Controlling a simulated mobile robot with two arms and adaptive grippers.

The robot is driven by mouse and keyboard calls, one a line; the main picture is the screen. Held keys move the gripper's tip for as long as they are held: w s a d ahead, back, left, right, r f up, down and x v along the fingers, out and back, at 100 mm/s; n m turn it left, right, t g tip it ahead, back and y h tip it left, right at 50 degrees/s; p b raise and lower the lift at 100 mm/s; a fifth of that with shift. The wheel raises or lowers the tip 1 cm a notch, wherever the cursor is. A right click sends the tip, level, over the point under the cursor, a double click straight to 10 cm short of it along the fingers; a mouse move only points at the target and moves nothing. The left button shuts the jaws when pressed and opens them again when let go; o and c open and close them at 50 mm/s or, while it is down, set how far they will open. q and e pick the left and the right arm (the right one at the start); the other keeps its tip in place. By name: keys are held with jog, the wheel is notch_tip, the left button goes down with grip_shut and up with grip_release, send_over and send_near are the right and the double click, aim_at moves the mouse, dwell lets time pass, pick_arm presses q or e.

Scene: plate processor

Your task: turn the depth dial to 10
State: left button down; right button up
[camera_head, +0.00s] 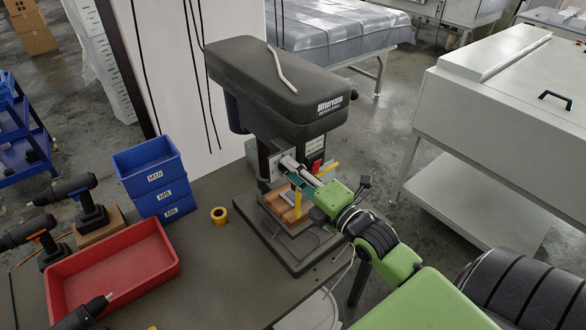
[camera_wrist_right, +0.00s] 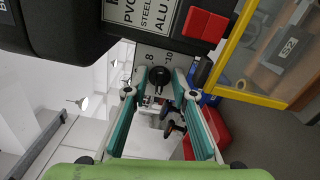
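The drill press (camera_head: 280,90) stands on the bench with a dark head cover. The depth dial (camera_wrist_right: 158,77) is a round black knob on a light plate marked 8 and 10, seen in the right wrist view. I cannot read its setting. My right gripper (camera_wrist_right: 159,96) faces the dial, with its teal-padded fingers spread on either side of the knob. I cannot tell whether they touch it. In the head view the right gripper (camera_head: 292,178) is at the front of the press, and its fingers hide the dial. My left gripper is out of view.
A red switch (camera_wrist_right: 203,25) and a yellow-framed guard (camera_wrist_right: 262,50) are close beside the gripper. On the bench are a red tray (camera_head: 172,240), blue bins (camera_head: 150,175), a yellow tape roll (camera_head: 219,215) and drills (camera_head: 85,205). A wooden workpiece (camera_head: 285,208) lies under the press.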

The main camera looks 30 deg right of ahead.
grip_shut()
